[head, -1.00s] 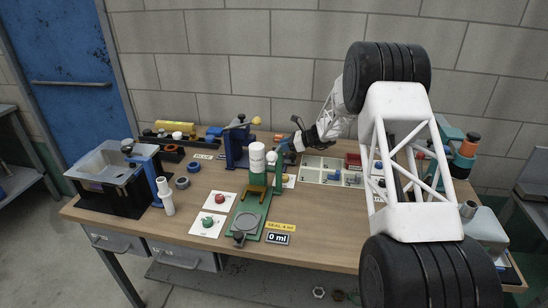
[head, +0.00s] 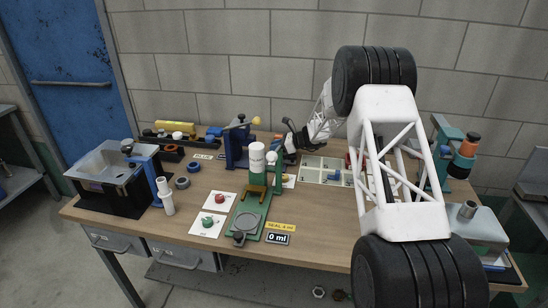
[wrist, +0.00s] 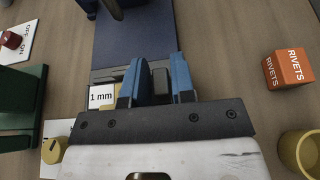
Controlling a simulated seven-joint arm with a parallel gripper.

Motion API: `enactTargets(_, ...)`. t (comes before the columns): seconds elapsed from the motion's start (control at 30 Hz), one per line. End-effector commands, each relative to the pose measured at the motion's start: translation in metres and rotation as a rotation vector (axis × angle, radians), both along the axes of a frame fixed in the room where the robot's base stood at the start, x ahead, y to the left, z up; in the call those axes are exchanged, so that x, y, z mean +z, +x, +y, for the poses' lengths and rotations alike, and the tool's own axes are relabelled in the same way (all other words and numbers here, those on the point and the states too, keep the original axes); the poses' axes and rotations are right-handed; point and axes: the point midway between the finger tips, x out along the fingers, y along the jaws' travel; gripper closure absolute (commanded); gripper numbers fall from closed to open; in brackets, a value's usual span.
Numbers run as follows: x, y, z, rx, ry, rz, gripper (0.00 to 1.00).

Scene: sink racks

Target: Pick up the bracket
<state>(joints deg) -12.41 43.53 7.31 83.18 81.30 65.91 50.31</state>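My gripper (wrist: 158,85) shows in the wrist view with two blue fingers a short gap apart. A dark grey piece (wrist: 160,80) shows in that gap. I cannot tell whether the fingers press on it, or whether it is the bracket. In the head view my gripper (head: 289,145) is low over the table, just right of the blue press (head: 237,148). Its fingertips are too small there to read. No other thing in view is clearly the bracket. A small blue part (head: 334,176) lies in the pale compartment tray (head: 312,172).
A dark blue plate (wrist: 133,32) lies beyond the fingers, with a "1 mm" label (wrist: 101,97) beside them. An orange RIVETS box (wrist: 289,69) and a yellow cup (wrist: 301,152) stand at right. The green stand (head: 250,215) with a white bottle is close by at front left.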

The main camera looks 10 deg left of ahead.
Motion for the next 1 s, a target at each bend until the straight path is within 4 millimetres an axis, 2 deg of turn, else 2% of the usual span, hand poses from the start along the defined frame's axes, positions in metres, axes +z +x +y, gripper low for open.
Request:
enactTargets(0.03, 0.000, 0.000, 0.000, 0.000, 0.000, 0.000, 0.85)
enactTargets(0.13, 0.000, 0.000, 0.000, 0.000, 0.000, 0.000, 1.00)
enactTargets(0.57, 0.004, 0.000, 0.000, 0.000, 0.000, -0.001, 1.00)
enactTargets(0.77, 0.020, 0.000, 0.000, 0.000, 0.001, -0.003, 1.00)
enactTargets(1.0, 0.055, 0.000, 0.000, 0.000, 0.001, -0.003, 1.00)
